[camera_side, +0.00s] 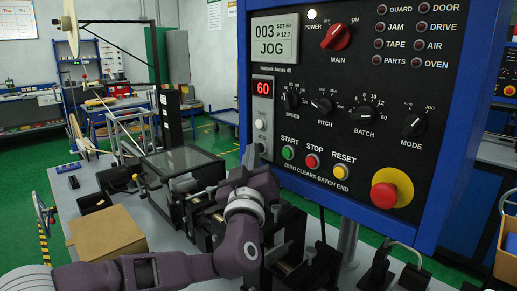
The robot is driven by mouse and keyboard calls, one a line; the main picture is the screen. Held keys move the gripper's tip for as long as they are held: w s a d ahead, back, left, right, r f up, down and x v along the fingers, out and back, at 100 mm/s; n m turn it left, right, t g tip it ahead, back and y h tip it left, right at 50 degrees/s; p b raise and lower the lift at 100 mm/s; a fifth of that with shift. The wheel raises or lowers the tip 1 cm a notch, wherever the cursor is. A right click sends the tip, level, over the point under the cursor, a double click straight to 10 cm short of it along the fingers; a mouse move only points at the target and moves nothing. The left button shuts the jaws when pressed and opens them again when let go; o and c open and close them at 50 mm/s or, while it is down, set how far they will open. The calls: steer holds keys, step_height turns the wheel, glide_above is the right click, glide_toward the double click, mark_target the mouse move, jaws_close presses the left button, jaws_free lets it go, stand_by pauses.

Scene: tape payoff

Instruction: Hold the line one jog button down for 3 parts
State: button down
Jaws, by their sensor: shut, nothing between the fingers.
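The control panel (345,75) fills the right half of the view.
A red STOP button (312,161), a yellow RESET button (341,171) and a red emergency button (384,195) sit right of my gripper. The MODE knob (413,125) is farther right. A clear-lidded box (183,163) and a cardboard box (106,232) stand on the bench.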

stand_by(0.3)
steer(key=shift+s+a, duration=0.55)
steer(key=shift+s, duration=0.1)
steer(key=s+a, duration=0.3)
steer(key=shift+s+a, duration=0.25)
steer(key=shift+a, duration=0.05)
stand_by(0.5)
